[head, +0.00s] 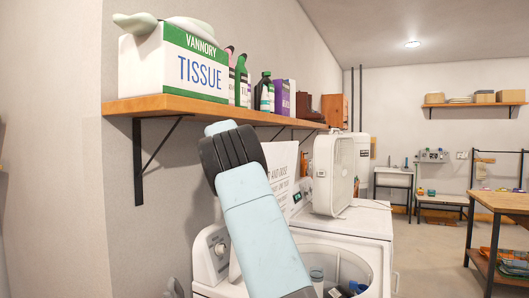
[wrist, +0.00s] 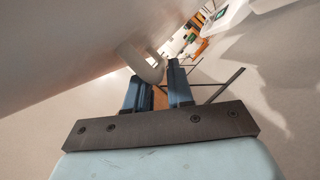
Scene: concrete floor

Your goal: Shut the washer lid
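The white washer (head: 212,258) stands at the bottom centre of the head view, its round top opening uncovered and clothes and a bottle showing inside. A white panel with printed text (head: 283,163) stands up behind my light blue arm; it looks like the raised lid, and my arm hides much of it. My gripper (wrist: 157,76) shows in the wrist view with its two blue fingers apart and nothing held between them. I cannot make it out clearly in the head view, nor tell how near it is to the lid.
A wooden shelf (head: 215,109) with a tissue box (head: 175,62) and bottles runs along the left wall above the washer. A white box fan (head: 333,175) stands on the machine behind. A wooden table (head: 505,201) is at the right, with open floor (head: 425,255) before it.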

